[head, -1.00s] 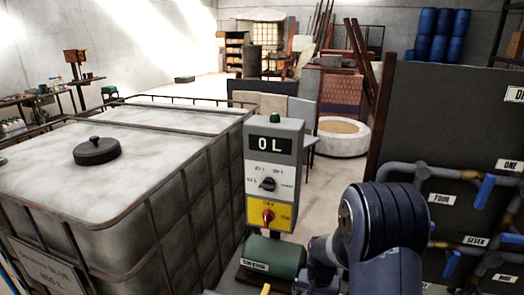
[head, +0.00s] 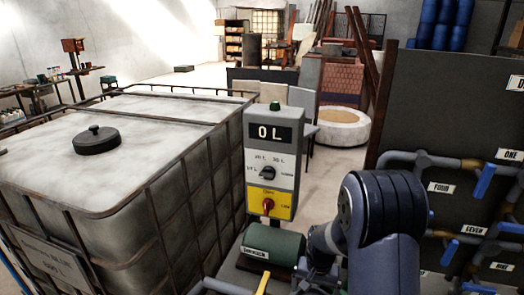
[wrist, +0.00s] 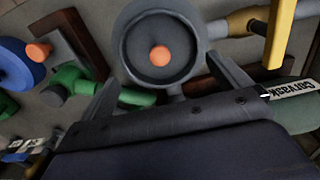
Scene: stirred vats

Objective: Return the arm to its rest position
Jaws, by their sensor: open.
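My arm (head: 385,205) stands bent at the lower right of the head view, in front of the dark panel. My gripper is hidden behind it there. In the wrist view my gripper (wrist: 162,72) is open, with two grey fingers spread apart and nothing held between them. Beyond the fingers is a round grey part (wrist: 160,45) with an orange centre. I cannot tell whether the fingers touch anything.
A control box (head: 273,150) reading "0 L" stands left of my arm, with a green cylinder (head: 274,244) below it. A caged white tank (head: 150,125) fills the left. A dark panel (head: 440,110) with pipes and blue levers stands close on the right.

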